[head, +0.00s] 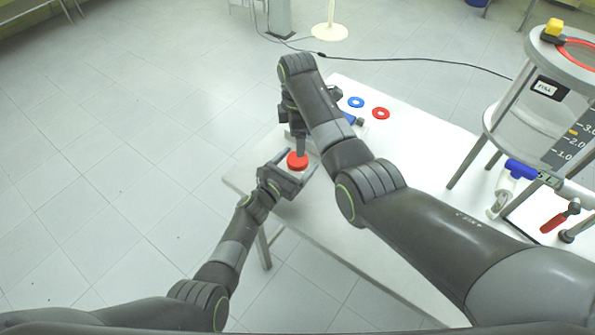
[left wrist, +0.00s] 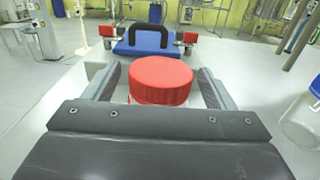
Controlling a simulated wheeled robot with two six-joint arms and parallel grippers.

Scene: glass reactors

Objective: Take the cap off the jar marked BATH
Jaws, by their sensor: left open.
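A round red cap (head: 297,161) shows near the left end of the white table; its jar is mostly hidden, and no BATH marking can be read. In the left wrist view the red cap (left wrist: 160,80) stands between the two fingers of my left gripper (left wrist: 158,90), which are apart with a gap on each side. In the head view my left gripper (head: 300,165) is at the cap, open.
A blue item with a black handle (left wrist: 150,42) stands beyond the cap. A metal-framed vessel (head: 565,55) and a red-handled valve (head: 560,216) are at the right.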

